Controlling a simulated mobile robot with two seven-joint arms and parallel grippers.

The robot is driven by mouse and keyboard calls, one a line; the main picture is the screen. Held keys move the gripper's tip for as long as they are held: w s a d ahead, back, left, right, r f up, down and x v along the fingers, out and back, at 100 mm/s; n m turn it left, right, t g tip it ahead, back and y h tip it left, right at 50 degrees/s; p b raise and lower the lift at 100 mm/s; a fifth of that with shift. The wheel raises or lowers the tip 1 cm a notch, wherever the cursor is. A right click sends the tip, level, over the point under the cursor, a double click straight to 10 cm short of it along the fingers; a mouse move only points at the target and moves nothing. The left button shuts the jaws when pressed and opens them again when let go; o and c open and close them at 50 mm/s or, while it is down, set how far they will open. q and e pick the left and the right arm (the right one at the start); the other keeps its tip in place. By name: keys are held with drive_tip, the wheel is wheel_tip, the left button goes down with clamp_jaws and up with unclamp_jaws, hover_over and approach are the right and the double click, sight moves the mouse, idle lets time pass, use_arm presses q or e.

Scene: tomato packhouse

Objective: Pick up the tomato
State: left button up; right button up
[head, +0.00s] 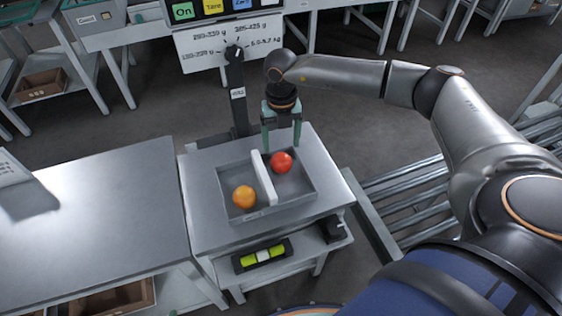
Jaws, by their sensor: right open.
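A red tomato (281,162) lies in the right compartment of a grey divided tray (290,208). An orange tomato (243,197) lies in the left compartment, across the white divider (264,178). My right gripper (282,142) points down just behind and above the red tomato. Its two green fingers are spread apart with nothing visible between them. I cannot tell exactly how far the fingertips are from the red tomato. My left gripper does not show.
The tray stands on a small metal table (207,172) with a dark upright post (238,95) behind it. A lower shelf holds a yellow-green level-like item (262,256). A wide bare bench (100,215) is at left, and a roller conveyor (410,200) at right.

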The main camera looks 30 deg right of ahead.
sight(281, 156)
wheel_tip(281, 156, down, 6)
drive_tip(key=shift+s+a+f, duration=0.15)
drive_tip(key=shift+f, duration=0.1)
drive_tip(key=c, duration=0.6)
drive_tip(key=shift+o, duration=0.2)
drive_tip(key=shift+r, duration=0.1)
